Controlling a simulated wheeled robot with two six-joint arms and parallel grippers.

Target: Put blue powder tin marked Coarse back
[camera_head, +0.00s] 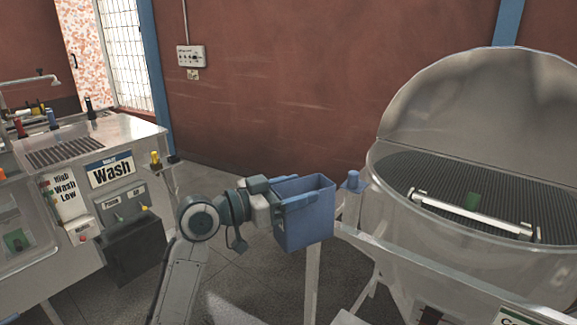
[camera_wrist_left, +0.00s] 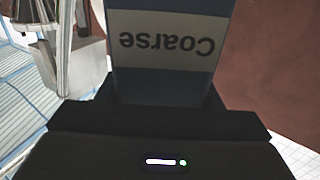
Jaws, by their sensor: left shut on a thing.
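The blue powder tin (camera_head: 303,224) is an open-topped box, held upright in the air in the middle of the head view. My left gripper (camera_head: 290,200) is shut on it, with blue fingers along its upper part. In the left wrist view the tin (camera_wrist_left: 165,80) fills the upper middle, and its pale band reads "Coarse" upside down. The inside of the tin is too dark to tell what it holds. My right gripper is not in view.
A large round metal vessel (camera_head: 480,255) with a raised lid and a ribbed grate stands close on the right. A metal wash station (camera_head: 110,150) stands at the left. Grey floor (camera_head: 225,265) lies between them, and a red wall (camera_head: 300,85) is behind.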

